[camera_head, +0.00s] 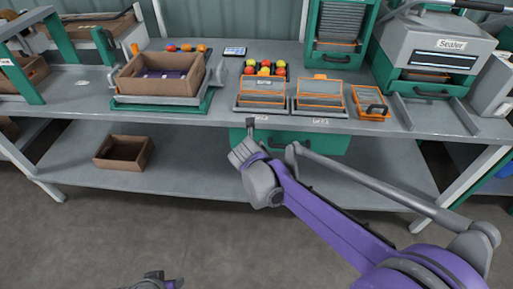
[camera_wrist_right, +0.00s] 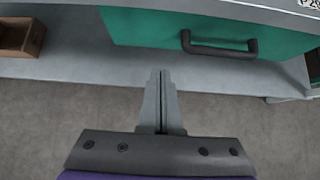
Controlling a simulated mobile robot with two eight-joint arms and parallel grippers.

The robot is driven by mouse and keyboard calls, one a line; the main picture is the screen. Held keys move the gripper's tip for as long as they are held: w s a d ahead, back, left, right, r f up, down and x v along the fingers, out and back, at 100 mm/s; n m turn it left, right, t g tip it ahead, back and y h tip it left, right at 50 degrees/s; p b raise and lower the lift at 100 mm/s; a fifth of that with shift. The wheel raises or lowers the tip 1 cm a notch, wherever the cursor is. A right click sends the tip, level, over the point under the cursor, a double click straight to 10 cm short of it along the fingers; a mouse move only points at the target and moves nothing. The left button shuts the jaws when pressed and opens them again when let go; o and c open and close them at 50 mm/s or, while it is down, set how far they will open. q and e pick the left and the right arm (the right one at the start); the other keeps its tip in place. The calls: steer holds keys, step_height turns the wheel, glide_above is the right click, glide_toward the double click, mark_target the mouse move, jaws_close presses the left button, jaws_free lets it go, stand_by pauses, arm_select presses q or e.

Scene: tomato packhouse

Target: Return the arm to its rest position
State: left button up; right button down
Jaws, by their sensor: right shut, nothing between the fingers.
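My right arm (camera_head: 335,222), purple and grey, reaches in from the lower right of the head view. Its gripper (camera_head: 250,127) hangs in front of the bench's front edge, near the green drawer. In the right wrist view the right gripper (camera_wrist_right: 162,75) has its two grey fingers together, with nothing between them. It points toward the lower shelf below the drawer handle (camera_wrist_right: 220,48), apart from both. A small part of my left gripper (camera_head: 155,278) shows at the bottom edge of the head view; its fingers cannot be made out clearly.
The green drawer (camera_head: 320,139) is under the bench (camera_head: 220,112). A cardboard box (camera_head: 130,84) rests on a green-edged stand. Orange-trimmed bins (camera_head: 320,104), tomatoes (camera_head: 265,68) and a sealer (camera_head: 440,55) are on top. Another box (camera_head: 124,152) is on the lower shelf. Floor in front is clear.

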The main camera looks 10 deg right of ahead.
steer(key=s+d+m+g, duration=0.1)
steer(key=s+d+m, duration=0.3)
steer(key=s+m, duration=0.4)
steer(key=s+d+m+g, duration=0.1)
steer(key=s+d+m, duration=0.2)
steer(key=s+m, duration=0.45)
steer(key=s+d+f+m+g+y, duration=0.1)
steer(key=s+f+m, duration=0.2)
steer(key=s+m, duration=0.55)
steer(key=s+d+f+m+g+y, duration=0.1)
steer(key=s+f+m, duration=0.1)
steer(key=s+m, duration=0.7)
arm_select(q)
step_height(320, 180, up, 18)
steer(key=w+p, duration=0.2)
steer(key=p, duration=1.4)
steer(key=shift+r+t, duration=0.15)
steer(key=shift+t, duration=0.25)
arm_select(e)
step_height(320, 180, up, 18)
steer(key=shift+w+f+t, duration=0.15)
steer(key=shift+w+t, duration=0.15)
